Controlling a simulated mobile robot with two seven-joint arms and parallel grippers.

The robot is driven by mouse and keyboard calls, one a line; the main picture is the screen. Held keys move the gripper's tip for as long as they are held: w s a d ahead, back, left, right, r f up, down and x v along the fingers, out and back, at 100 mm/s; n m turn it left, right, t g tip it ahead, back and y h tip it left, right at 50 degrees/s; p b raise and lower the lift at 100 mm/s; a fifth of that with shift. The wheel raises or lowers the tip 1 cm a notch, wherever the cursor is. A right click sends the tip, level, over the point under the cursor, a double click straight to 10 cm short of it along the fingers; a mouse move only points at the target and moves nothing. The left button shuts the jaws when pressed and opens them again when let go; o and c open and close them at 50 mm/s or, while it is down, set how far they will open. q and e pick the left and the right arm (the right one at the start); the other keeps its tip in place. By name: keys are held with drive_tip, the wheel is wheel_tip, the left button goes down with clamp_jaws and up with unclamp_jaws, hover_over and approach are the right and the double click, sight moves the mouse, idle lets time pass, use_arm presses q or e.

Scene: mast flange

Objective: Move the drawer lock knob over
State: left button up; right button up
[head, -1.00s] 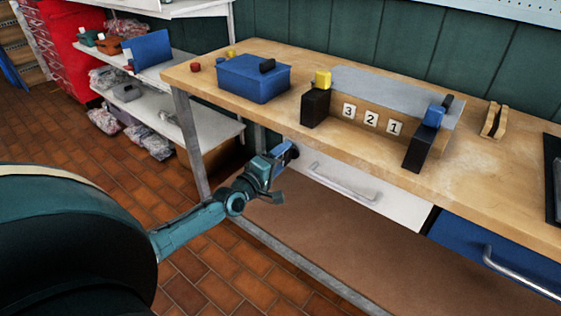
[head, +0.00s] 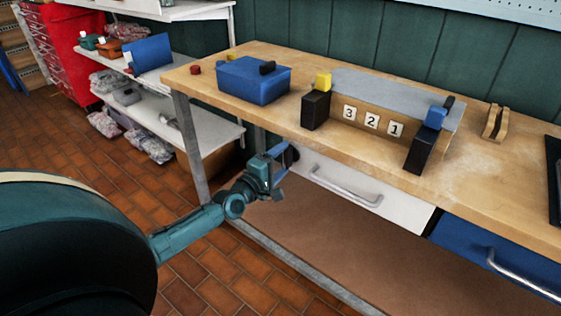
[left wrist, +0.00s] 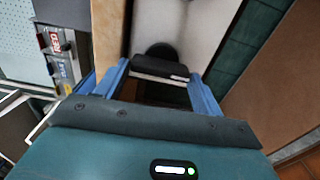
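The white drawer (head: 322,178) with a metal bar handle (head: 345,190) is under the bench top and looks closed. At its left end is the dark lock knob (head: 293,153), mostly hidden by my left gripper (head: 282,163). In the left wrist view the knob (left wrist: 160,66) is a black bar with a pale line on its edge, in front of a dark round base on the white drawer face. The two blue fingers of my left gripper (left wrist: 160,72) sit at the bar's two ends and appear shut on it. My right gripper is not in view.
The wooden bench top (head: 230,120) overhangs just above the gripper. A blue box (head: 250,80), black posts and number tiles stand on it. A blue drawer (head: 470,245) is at the right. A bench leg (head: 190,150) stands left of the gripper.

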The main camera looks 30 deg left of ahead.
use_arm(q)
drive_tip(key=o, duration=0.4)
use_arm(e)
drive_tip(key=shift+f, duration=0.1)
use_arm(q)
drive_tip(key=shift+s, duration=0.1)
drive_tip(key=s+a+p, duration=0.1)
drive_tip(key=s, duration=1.2)
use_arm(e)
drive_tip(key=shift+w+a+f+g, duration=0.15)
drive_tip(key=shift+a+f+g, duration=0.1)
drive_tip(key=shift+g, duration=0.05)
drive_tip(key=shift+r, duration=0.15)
